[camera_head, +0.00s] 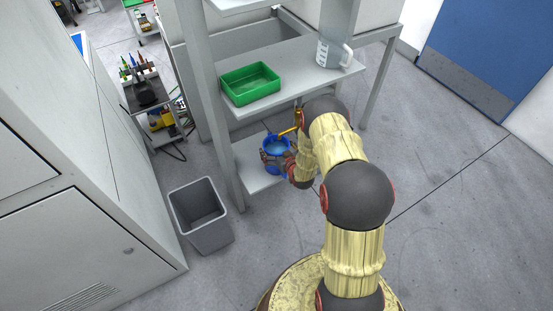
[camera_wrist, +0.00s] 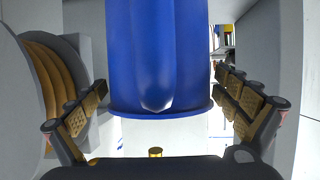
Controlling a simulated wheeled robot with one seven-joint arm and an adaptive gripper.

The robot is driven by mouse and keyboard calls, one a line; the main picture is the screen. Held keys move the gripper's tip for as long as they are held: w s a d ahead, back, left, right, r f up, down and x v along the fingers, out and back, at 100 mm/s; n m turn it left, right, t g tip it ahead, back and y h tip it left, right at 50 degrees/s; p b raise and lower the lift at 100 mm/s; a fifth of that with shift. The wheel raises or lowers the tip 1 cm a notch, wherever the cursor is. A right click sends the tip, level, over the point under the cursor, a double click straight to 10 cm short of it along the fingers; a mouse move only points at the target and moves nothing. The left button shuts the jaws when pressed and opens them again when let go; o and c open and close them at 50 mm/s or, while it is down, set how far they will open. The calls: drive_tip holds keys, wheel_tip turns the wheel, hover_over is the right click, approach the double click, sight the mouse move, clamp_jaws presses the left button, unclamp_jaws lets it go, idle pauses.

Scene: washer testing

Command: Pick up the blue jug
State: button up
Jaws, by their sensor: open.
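The blue jug (camera_head: 275,147) stands on the lower shelf in the head view, partly covered by my arm and gripper. In the wrist view the jug (camera_wrist: 155,60) fills the upper middle, with its rounded blue wall and base rim in sight. My gripper (camera_wrist: 160,108) is open, with one padded finger on each side of the jug. A gap shows between the jug and each finger. In the head view my gripper (camera_head: 277,163) is at the jug's near side, and its fingers are small and hard to make out.
The lower shelf (camera_head: 254,177) lies under the upper shelf (camera_head: 305,81), which bears a green tray (camera_head: 250,97) and a clear measuring jug (camera_head: 334,52). A shelf post (camera_head: 222,150) stands left of the jug. A grey bin (camera_head: 200,222) stands on the floor at left.

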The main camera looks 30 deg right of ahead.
drive_tip(key=c, duration=0.3)
drive_tip(key=c, duration=1.7)
drive_tip(key=shift+w+r, duration=0.2)
